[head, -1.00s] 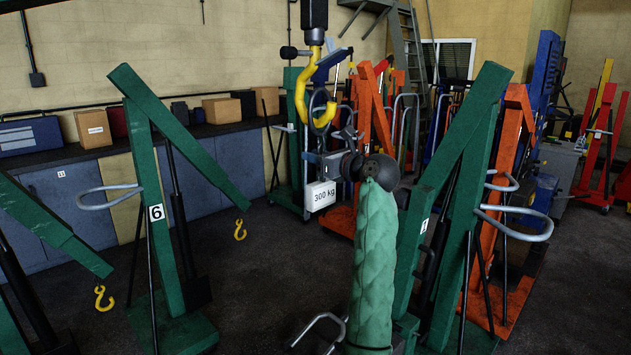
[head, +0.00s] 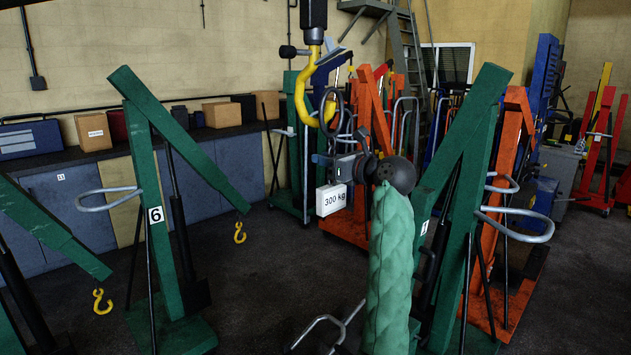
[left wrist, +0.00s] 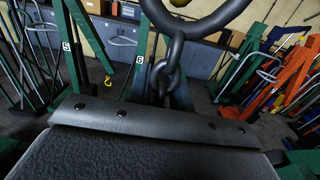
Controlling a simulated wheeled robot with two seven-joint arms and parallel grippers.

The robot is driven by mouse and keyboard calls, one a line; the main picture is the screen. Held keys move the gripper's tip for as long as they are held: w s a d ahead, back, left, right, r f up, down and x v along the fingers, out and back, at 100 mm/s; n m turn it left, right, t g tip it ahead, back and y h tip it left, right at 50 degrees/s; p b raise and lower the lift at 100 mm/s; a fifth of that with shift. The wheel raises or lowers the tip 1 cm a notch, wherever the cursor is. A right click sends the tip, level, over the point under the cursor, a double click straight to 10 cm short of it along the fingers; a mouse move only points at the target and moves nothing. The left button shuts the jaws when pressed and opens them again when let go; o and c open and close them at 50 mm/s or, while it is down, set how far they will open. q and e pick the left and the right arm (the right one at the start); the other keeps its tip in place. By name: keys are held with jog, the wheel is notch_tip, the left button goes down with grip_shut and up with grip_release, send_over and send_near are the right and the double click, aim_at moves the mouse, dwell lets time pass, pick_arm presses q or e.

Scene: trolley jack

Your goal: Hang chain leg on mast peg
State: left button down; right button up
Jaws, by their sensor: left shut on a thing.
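My left gripper (head: 342,165) is at the end of the green padded arm in the middle of the head view. It is shut on the dark chain leg, whose ring (head: 336,107) stands just above it. The ring and chain links (left wrist: 172,67) show large in the left wrist view, above a dark padded surface. A yellow hook (head: 302,95) hangs from overhead beside the ring. They overlap in the picture, and I cannot tell if they touch. A white "300 kg" tag (head: 332,200) hangs below the gripper. No mast peg can be made out clearly. My right gripper is not in view.
A green crane marked 6 (head: 143,190) stands left, with a small yellow hook (head: 240,232). Another green crane (head: 470,210) stands close at the right of my arm, with an orange crane (head: 510,190) behind it. Dark floor (head: 265,290) is open between.

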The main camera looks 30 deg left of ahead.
pick_arm(q)
jog(key=shift+b+v, duration=0.45)
jog(key=shift+v, duration=1)
